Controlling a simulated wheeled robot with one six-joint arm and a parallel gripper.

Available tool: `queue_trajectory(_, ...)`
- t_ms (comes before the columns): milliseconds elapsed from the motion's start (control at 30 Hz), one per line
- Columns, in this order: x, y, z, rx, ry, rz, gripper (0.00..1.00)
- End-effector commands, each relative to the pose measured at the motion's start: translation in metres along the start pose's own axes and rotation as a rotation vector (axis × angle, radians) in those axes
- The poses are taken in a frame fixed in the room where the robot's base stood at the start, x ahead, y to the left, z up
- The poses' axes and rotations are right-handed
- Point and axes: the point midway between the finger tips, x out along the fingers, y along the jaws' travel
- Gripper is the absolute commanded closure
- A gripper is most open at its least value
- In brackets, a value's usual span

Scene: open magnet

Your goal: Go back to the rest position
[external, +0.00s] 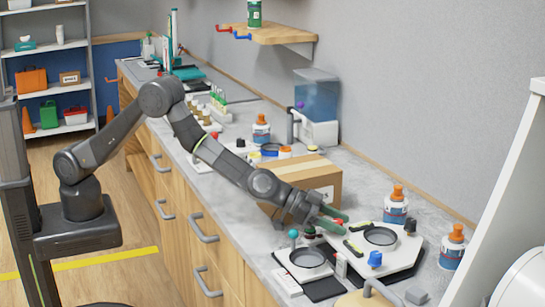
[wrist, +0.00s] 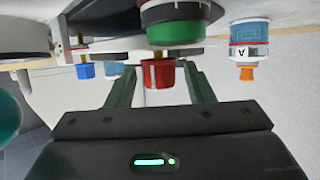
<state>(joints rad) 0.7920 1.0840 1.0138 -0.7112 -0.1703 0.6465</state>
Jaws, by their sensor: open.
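My gripper (external: 334,220) is at the end of my outstretched arm, low over the counter's near right part. In the wrist view its two green fingers (wrist: 159,78) are apart, with nothing clamped between them. A red knob (wrist: 161,74) shows between the fingers in that view, and I cannot tell how deep it sits between them. A round green and dark part (wrist: 180,28) is close by it. In the external view a white plate with a dark round ring (external: 380,236) lies just right of the fingertips. The fingers partly hide what is under them.
A cardboard box (external: 310,183) stands right behind my gripper. A smaller plate with a teal-knobbed lever (external: 293,235), a blue knob (external: 375,259) and orange-capped bottles (external: 396,205) surround it. A wooden shelf (external: 270,34) hangs on the wall. The floor left of the counter is open.

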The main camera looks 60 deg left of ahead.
Motion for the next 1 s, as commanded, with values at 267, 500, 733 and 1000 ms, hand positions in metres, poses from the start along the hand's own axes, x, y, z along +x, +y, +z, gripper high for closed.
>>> queue_trajectory(267,0.0,0.0,0.0,0.0,0.0,0.0,0.52)
queue_trajectory(500,-0.014,0.0,0.001,0.0,0.0,0.0,0.52)
queue_trajectory(733,-0.044,0.0,0.001,0.001,0.001,0.0,0.52)
queue_trajectory(1000,-0.083,0.0,0.0,0.0,0.001,0.001,0.52)
